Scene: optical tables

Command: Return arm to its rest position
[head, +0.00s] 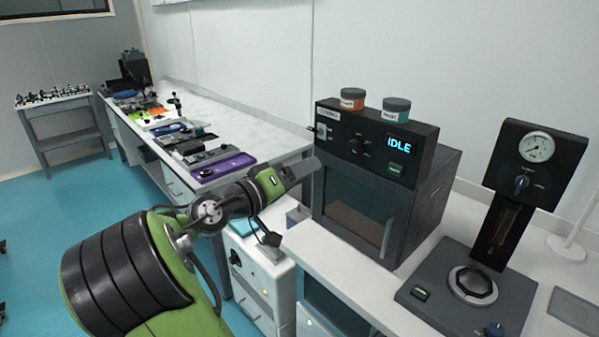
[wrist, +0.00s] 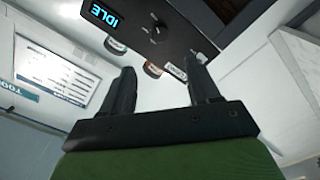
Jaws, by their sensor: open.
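My arm is green and black and reaches from the lower left in the head view. My gripper (head: 302,168) is at its end, in front of the left side of a black oven-like machine (head: 420,205) with a lit IDLE display. In the wrist view my gripper (wrist: 163,90) shows two black fingers spread apart with nothing between them. Beyond the fingers, the machine's control panel (wrist: 160,25) shows upside down. I cannot tell from the head view how far the fingertips are from the machine.
Orange (head: 352,98) and teal (head: 396,109) jars stand on the machine. A gauge device (head: 530,170) stands at right. A long bench (head: 215,118) with a purple tray (head: 222,167) and several tools lies behind. A white cabinet (head: 262,262) is below my gripper.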

